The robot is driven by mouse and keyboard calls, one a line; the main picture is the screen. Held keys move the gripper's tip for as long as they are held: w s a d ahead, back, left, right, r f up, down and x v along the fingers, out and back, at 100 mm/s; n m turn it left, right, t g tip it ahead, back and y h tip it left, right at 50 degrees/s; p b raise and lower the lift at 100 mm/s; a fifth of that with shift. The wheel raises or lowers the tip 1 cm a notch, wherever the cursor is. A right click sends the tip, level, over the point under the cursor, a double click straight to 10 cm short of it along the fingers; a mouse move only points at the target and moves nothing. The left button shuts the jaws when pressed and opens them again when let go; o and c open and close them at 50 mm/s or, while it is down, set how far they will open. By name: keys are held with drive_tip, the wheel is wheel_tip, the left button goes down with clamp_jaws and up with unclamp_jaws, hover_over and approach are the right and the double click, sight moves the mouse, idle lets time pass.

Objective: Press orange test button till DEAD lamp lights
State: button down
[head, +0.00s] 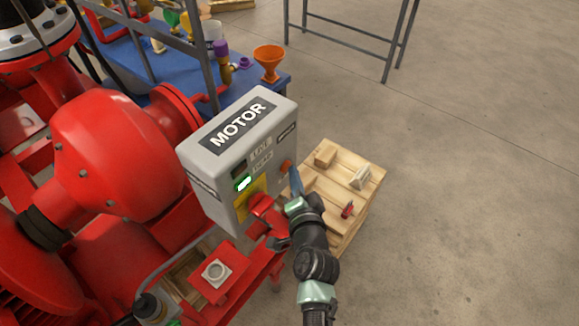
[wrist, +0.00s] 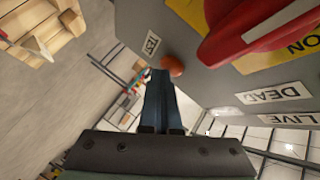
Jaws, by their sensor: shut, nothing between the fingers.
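The grey MOTOR box (head: 213,187) stands beside the red pump. The orange test button (head: 286,165) is on its front face, and it also shows in the wrist view (wrist: 173,65) beside a TEST label. My gripper (head: 293,176) is shut and empty, with its blue fingertips (wrist: 159,74) right at the button. I cannot tell if they touch it. The lower lamp, in line with the DEAD label, glows green (head: 243,184). The upper lamp (head: 239,168), in line with the LIVE label, is dark.
A red rotary handle (head: 263,207) on a yellow plate juts out below the lamps, close to my gripper. A wooden pallet (head: 334,194) with small items lies beyond my arm. A blue bench (head: 185,62) with an orange funnel (head: 269,60) stands behind. The floor at right is clear.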

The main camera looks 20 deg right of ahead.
drive_tip(key=shift+s, duration=0.1)
drive_tip(key=shift+s+d+b, duration=0.5)
drive_tip(key=shift+s, duration=0.1)
drive_tip(key=s+d+b, duration=0.1)
drive_tip(key=s, duration=0.1)
drive_tip(key=s+d+b, duration=0.1)
drive_tip(key=s+d, duration=0.1)
drive_tip(key=shift+d+b, duration=0.1)
drive_tip(key=shift+b, duration=0.2)
idle(0.9)
